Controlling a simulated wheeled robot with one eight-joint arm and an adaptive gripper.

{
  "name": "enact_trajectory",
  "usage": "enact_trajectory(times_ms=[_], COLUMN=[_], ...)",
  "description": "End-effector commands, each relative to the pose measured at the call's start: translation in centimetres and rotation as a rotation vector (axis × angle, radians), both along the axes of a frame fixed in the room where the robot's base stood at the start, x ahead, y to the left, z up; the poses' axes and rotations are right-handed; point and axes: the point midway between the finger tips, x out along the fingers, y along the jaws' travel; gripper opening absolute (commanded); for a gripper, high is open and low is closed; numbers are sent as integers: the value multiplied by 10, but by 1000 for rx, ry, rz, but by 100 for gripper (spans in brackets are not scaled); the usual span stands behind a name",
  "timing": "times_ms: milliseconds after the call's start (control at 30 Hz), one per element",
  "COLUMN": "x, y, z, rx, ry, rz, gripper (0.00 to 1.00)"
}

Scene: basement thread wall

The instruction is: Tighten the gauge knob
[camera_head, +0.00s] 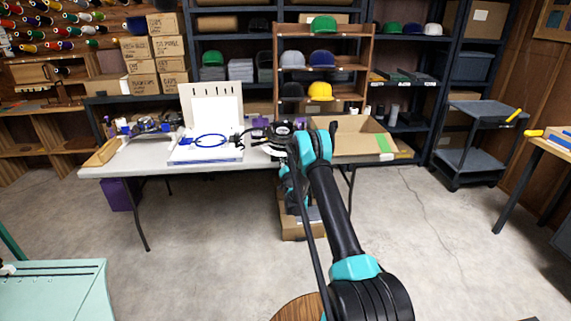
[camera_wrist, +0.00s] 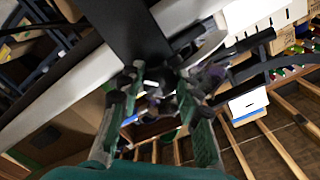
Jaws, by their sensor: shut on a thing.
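A white machine (camera_head: 205,152) with an upright white back panel (camera_head: 212,108) and a blue hoop (camera_head: 209,141) stands on the table. My gripper (camera_head: 241,139) reaches in from the right, at the machine's right side. In the wrist view my gripper (camera_wrist: 155,88) has its two green-grey fingers closed around a small dark and silver part, which looks like the gauge knob (camera_wrist: 153,84). The fingertips hide much of it. The knob is too small to make out in the head view, and its turn cannot be read.
The white table (camera_head: 135,160) also holds a blue-and-dark device (camera_head: 152,125) at left and an open cardboard box (camera_head: 365,140) at right, close to my arm. Shelves with caps stand behind.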

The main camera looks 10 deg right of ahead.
Motion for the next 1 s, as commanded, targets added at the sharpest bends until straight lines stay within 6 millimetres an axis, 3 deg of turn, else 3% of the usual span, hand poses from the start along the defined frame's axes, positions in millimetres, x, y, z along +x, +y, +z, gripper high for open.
enact_trajectory(times_ms=[600,1000], x=[-1,-1], y=[3,4], z=[2,3], rx=[546,729], ry=[0,1], rz=[2,4], gripper=[5,5])
